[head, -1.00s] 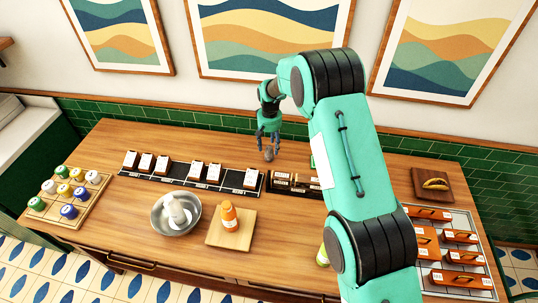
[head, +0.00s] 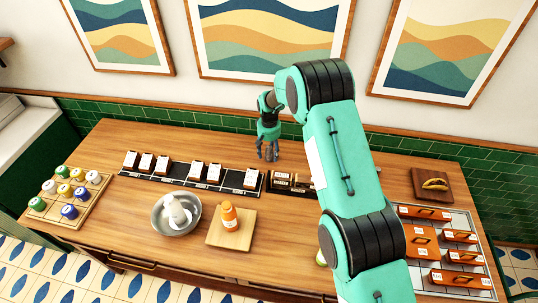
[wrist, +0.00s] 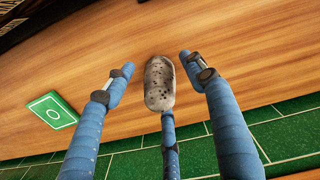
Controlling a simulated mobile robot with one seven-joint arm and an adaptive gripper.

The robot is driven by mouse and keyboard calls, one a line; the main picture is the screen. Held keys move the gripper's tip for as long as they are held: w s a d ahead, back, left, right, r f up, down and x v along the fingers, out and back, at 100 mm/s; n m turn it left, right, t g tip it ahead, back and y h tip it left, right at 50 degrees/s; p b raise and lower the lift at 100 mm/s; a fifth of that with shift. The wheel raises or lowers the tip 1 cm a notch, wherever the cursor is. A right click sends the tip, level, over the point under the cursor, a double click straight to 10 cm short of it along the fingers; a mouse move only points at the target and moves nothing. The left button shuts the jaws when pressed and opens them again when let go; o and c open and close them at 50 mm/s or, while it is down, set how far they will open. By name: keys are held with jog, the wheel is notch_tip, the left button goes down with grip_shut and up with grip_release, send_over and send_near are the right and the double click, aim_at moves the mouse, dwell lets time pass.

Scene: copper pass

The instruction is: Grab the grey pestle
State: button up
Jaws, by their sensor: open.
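The grey pestle (wrist: 159,84) shows in the wrist view as a speckled, rounded grey shape over the wooden table. My gripper (wrist: 150,72) is open, with one blue finger to the left of the pestle and one to the right, and gaps on both sides. A third blue finger lies at the pestle's lower end in the picture; whether it touches is unclear. In the head view my gripper (head: 267,155) points down at the back of the table, behind the black rack. There the fingers largely hide the pestle.
A black rack (head: 226,186) with small boxes runs in front of my gripper. A green card (wrist: 52,110) lies beside the pestle. The table's back left is clear.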

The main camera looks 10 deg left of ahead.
jog(key=shift+c, duration=0.5)
grip_shut()
jog(key=shift+r, duration=0.1)
jog(key=shift+r, duration=4.9)
